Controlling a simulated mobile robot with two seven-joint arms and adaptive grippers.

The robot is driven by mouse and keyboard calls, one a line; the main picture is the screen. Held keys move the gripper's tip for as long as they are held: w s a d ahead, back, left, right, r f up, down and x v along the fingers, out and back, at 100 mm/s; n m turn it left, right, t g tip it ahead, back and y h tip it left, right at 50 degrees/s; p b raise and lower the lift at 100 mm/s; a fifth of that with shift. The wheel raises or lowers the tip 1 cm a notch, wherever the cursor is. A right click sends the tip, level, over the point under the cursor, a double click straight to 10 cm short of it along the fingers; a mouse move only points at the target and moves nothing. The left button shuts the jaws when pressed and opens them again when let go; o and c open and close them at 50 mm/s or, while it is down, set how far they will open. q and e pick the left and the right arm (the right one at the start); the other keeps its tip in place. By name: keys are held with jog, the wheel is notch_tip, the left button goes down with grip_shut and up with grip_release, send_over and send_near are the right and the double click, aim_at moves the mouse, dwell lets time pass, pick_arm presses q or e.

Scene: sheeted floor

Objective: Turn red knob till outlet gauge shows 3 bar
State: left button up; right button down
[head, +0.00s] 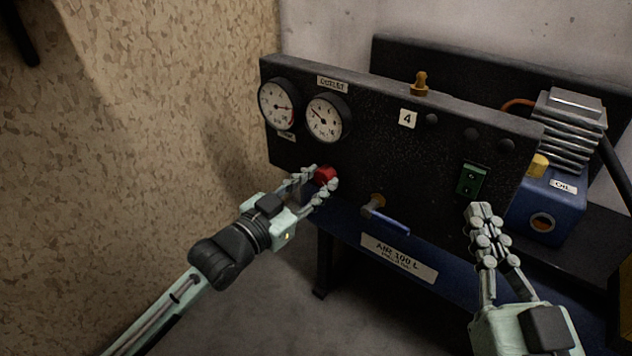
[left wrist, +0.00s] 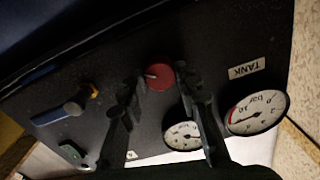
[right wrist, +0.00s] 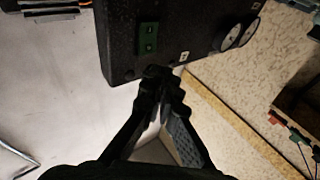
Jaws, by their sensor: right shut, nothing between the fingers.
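The red knob (head: 325,176) sits low on the black panel's front, below the gauges. My left gripper (head: 321,181) has one finger on each side of it. In the left wrist view the knob (left wrist: 160,77) shows between the finger ends, with a narrow gap at the left finger; contact at the right finger is unclear. The outlet gauge (head: 326,118), under the OUTLET label, has its needle towards the upper left; its figures are too small to read surely. My right gripper (head: 484,217) is shut and empty in front of the panel, below the green switch.
The tank gauge (head: 279,104) is left of the outlet gauge. A blue-handled valve (head: 388,221) is right of the knob. A green switch (head: 472,180) is further right, before a blue compressor (head: 548,207). The wall (head: 150,130) rises at left.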

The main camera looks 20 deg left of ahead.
pick_arm(q)
jog(key=c, duration=0.5)
jog(key=shift+r+m+p, duration=0.15)
jog(key=shift+m+p, duration=0.25)
jog(key=shift+p, duration=0.45)
jog(key=shift+m+p, duration=0.5)
jog(key=shift+p, duration=0.1)
pick_arm(e)
jog(key=d+f+g+h, duration=0.2)
jog(key=d+f+g, duration=0.1)
jog(key=f, duration=0.3)
jog(key=d+f+g+h, duration=0.2)
jog(key=d+f+g, duration=0.1)
jog(key=f, duration=0.4)
jog(key=shift+s+d+f+g, duration=0.15)
jog(key=shift+d+f+g, duration=0.15)
jog(key=shift+d+g, duration=0.15)
pick_arm(q)
jog(key=o, duration=1.2)
jog(key=shift+c, duration=0.2)
jog(key=v, duration=1.2)
